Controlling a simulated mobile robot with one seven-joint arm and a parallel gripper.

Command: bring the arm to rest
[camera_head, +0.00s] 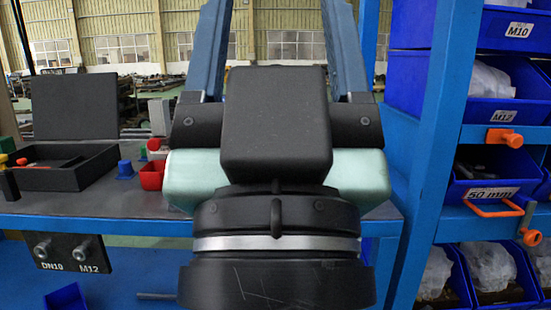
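My gripper (276,30) is seen from behind, large in the middle of the head camera view. Its two slate-blue fingers stand well apart, with the far wall and windows showing between them. The fingertips run out of the top of the picture. Nothing shows between the visible parts of the fingers. My black and mint-green wrist hides part of the blue-framed bench (120,215) behind it.
An open black case (80,172) stands on the bench at left, with a blue piece (125,169) and a red bin (152,175) nearby. A blue rack post (440,150) and bins, including one marked M12 (505,116), stand close at right.

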